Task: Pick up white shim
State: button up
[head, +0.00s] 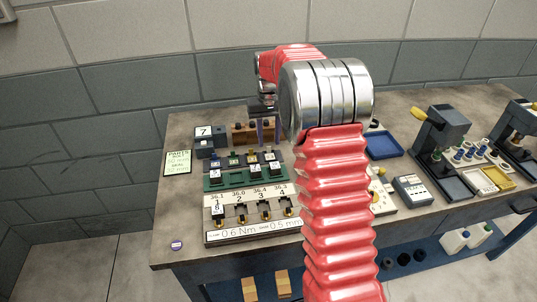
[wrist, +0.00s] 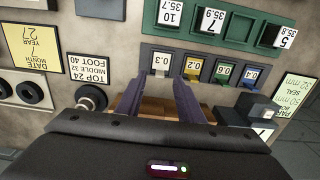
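A grey rack (wrist: 205,66) holds shims under labels 0.3, 0.2, 0.6 and 0.4. The white shim (wrist: 160,73) appears as a small pale tip below the 0.3 label, at the rack's left end in the wrist view. Blue, green and yellow tips fill the other slots. In the head view the white shim (head: 270,157) is at the rack's right end. My gripper (wrist: 157,82) is open and empty, with its fingertips on either side of the white shim's line in the wrist view. I cannot tell their height above it. In the head view my arm partly hides the gripper (head: 262,128).
A blue tray (head: 383,146) sits at right. The table's left front corner is mostly clear.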

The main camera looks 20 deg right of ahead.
aim_at(270, 153)
jog(key=shift+f, duration=1.4)
jog(key=shift+c, duration=0.4)
grip_shut()
